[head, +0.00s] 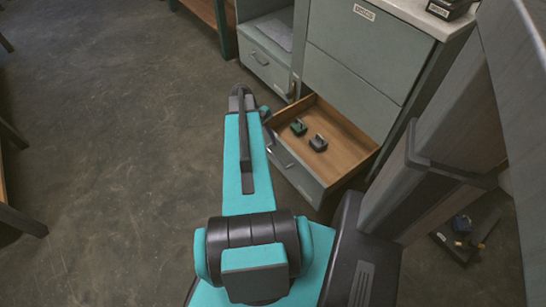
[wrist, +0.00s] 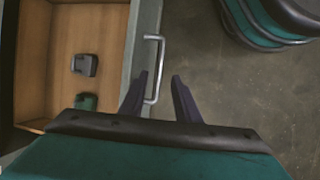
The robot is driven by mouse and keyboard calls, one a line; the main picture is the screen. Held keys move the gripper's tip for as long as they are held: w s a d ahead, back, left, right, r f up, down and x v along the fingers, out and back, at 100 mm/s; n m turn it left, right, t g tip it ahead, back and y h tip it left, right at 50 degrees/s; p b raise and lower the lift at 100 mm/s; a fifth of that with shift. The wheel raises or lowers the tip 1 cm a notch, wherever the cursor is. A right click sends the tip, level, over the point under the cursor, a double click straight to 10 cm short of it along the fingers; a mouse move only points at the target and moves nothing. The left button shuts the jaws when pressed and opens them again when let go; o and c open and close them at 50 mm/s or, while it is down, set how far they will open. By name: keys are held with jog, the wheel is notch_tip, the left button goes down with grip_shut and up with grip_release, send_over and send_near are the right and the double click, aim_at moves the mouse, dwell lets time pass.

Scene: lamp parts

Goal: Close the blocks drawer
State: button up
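The open drawer (head: 345,140) is pulled out at the bottom of the grey-green cabinet, with a wooden interior and a grey front. Two small blocks lie inside it: a dark green one (head: 298,127) and a dark grey one (head: 318,143). In the wrist view the drawer (wrist: 110,22) is at the left, with the grey block (wrist: 84,64) and green block (wrist: 87,101). Its metal handle (wrist: 161,52) sticks out from the front. My gripper (wrist: 158,77) is open, with the handle's bar between its two fingers in the picture; I cannot tell whether they touch.
Another cabinet with a closed-looking drawer (head: 266,63) stands to the left of the open one. A countertop (head: 412,12) with a dark box (head: 448,8) is above. Dark table legs (head: 22,220) stand at the far left. The concrete floor (head: 110,130) between is clear.

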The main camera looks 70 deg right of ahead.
aim_at(276, 158)
jog(key=shift+b+x, duration=0.65)
jog(key=shift+x, duration=2.65)
grip_shut()
